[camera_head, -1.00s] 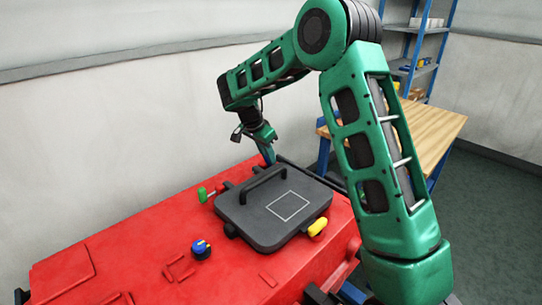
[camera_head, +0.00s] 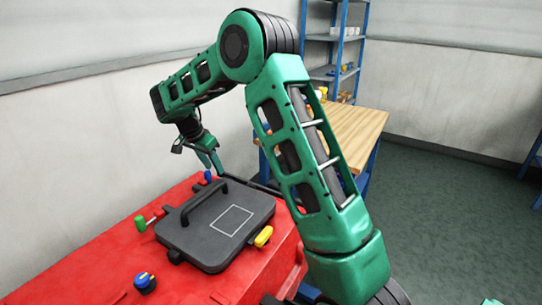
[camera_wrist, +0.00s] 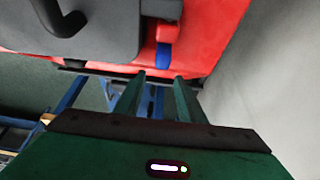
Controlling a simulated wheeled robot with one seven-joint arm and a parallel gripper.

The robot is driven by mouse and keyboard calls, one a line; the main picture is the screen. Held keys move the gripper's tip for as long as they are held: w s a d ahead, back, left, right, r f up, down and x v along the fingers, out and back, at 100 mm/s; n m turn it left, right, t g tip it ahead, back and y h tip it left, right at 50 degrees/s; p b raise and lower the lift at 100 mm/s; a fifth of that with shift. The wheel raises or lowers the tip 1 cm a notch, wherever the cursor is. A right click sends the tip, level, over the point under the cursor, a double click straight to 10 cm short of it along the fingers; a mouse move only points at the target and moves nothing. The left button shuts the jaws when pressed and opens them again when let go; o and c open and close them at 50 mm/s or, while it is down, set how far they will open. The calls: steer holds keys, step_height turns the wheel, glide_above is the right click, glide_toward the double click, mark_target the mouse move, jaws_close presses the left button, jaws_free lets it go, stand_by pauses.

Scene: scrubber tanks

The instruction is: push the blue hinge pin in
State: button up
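The blue hinge pin (camera_head: 208,176) sits at the far back corner of the dark grey lid (camera_head: 253,208), on the red tank. In the wrist view its blue grip (camera_wrist: 163,56) points toward my gripper, and a red part lies between the grip and the dark hinge block (camera_wrist: 161,9). I cannot tell how deep it sits. My gripper (camera_head: 213,164) is just beyond the pin. In the wrist view my gripper (camera_wrist: 160,77) has its two fingers apart and empty, with the blue grip ahead of the gap between them.
A green-gripped pin (camera_head: 141,222) with a red shaft showing is at the lid's left side. A black handle (camera_head: 199,202) rises from the lid. A yellow knob (camera_head: 263,236) and a blue knob (camera_head: 145,282) are nearer. A wooden bench (camera_head: 350,128) stands behind.

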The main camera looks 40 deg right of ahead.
mark_target(205, 172)
steer(key=v, duration=0.9)
steer(key=shift+a+r, duration=0.1)
steer(key=s+d+r+n, duration=0.1)
steer(key=s+d, duration=0.3)
steer(key=s, duration=0.3)
steer(key=s+d+r+n+g, duration=0.1)
steer(key=s+d, duration=0.4)
steer(key=s, duration=0.3)
steer(key=s+d+r+n+y, duration=0.1)
steer(key=s+d, duration=0.3)
steer(key=s, duration=0.4)
steer(key=shift+s+d+r+n, duration=0.2)
steer(key=shift+d+r+n, duration=0.2)
steer(key=shift+r, duration=0.1)
steer(key=s+a+f+n+y, duration=0.1)
steer(key=s+f, duration=0.2)
steer(key=s, duration=0.9)
steer(key=s+a+f+n+y, duration=0.1)
steer(key=s+f+n+y, duration=0.1)
steer(key=s, duration=1)
steer(key=shift+a+f+g, duration=0.25)
steer(key=shift+f+g, duration=0.15)
steer(key=shift+f, duration=0.4)
